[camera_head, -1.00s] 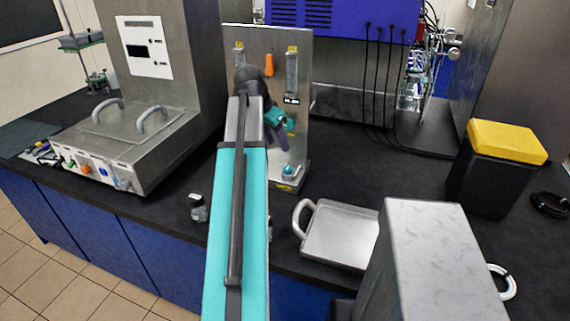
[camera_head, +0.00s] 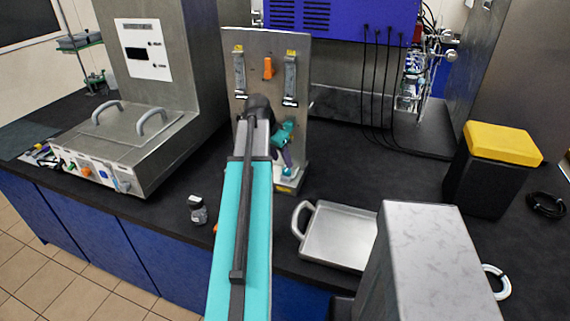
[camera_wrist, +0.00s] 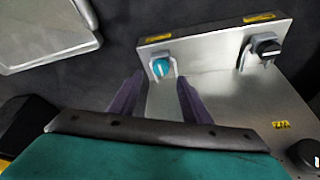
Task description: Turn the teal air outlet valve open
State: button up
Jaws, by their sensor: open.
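The teal valve (camera_wrist: 160,68) sits near the edge of the steel panel (camera_wrist: 220,95) in the wrist view, with a pale bent pipe or bracket beside it. In the head view it is at the panel's lower right, mostly hidden by my gripper. My gripper (camera_wrist: 161,80) is open and empty. Its two purple fingers point at the teal valve, one to each side in the picture; I cannot tell whether they touch it. In the head view my gripper (camera_head: 287,158) is low in front of the panel (camera_head: 302,110).
A black valve (camera_wrist: 267,48) sits on the same panel, to the right of the teal one. Two flow meters and an orange knob (camera_head: 268,68) are higher up. A metal tray (camera_head: 340,236) and a small bottle (camera_head: 198,210) stand on the black bench nearby.

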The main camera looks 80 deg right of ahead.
aim_at(287, 170)
jog(key=shift+p+x, duration=0.65)
jog(key=shift+x, duration=2.2)
jog(key=shift+d, duration=0.1)
jog(key=c, duration=1)
jog(key=shift+d+r, duration=0.15)
jog(key=shift+c, duration=0.2)
